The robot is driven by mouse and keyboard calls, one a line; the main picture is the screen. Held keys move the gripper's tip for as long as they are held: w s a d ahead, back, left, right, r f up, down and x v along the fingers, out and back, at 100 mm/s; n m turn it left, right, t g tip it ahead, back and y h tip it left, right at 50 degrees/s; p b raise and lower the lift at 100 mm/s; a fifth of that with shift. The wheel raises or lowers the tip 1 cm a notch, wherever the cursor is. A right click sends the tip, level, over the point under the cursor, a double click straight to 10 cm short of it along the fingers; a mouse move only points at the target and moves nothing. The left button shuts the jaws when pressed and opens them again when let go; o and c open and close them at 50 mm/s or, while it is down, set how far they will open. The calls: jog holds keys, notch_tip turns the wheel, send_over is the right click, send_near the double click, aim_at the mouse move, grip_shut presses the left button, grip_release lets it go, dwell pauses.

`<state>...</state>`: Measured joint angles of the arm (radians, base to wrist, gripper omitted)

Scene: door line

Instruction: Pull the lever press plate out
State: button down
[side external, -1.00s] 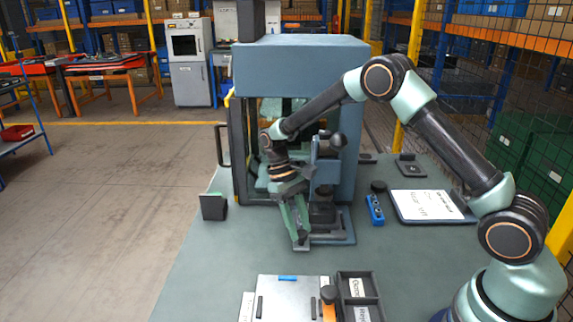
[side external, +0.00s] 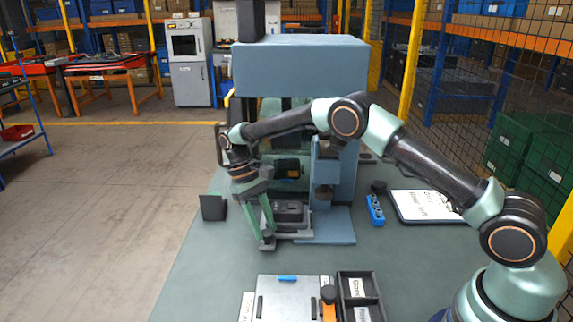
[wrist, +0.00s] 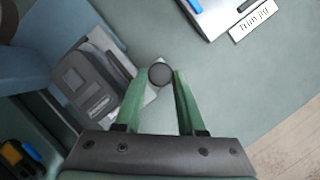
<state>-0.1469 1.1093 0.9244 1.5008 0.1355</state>
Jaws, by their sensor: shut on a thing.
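The grey press plate (side external: 290,233) carries a dark block (side external: 288,212) and lies at the left side of the blue-grey lever press (side external: 330,172), clear of the space under its ram. The plate also shows in the wrist view (wrist: 118,62), left of my fingers. My gripper (side external: 267,242) is at the plate's near left end, tilted downward. In the wrist view its green fingers (wrist: 160,84) are shut on the plate's dark round knob (wrist: 160,73).
A small dark upright block (side external: 213,207) stands left of the plate. A blue button box (side external: 376,210) and a clipboard (side external: 430,206) lie to the right. A metal jig plate (side external: 290,300) and a divided tray (side external: 358,297) are in front. Bare bench lies between.

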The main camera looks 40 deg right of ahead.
jog(key=c, duration=0.5)
grip_release()
jog(key=shift+w, duration=0.1)
jog(key=shift+w+r, duration=0.2)
jog(key=shift+r, duration=0.3)
notch_tip(320, 180, up, 11)
jog(key=w, duration=0.1)
jog(key=shift+w+f, duration=0.15)
jog(key=shift+w, duration=0.05)
jog(key=shift+a, duration=0.1)
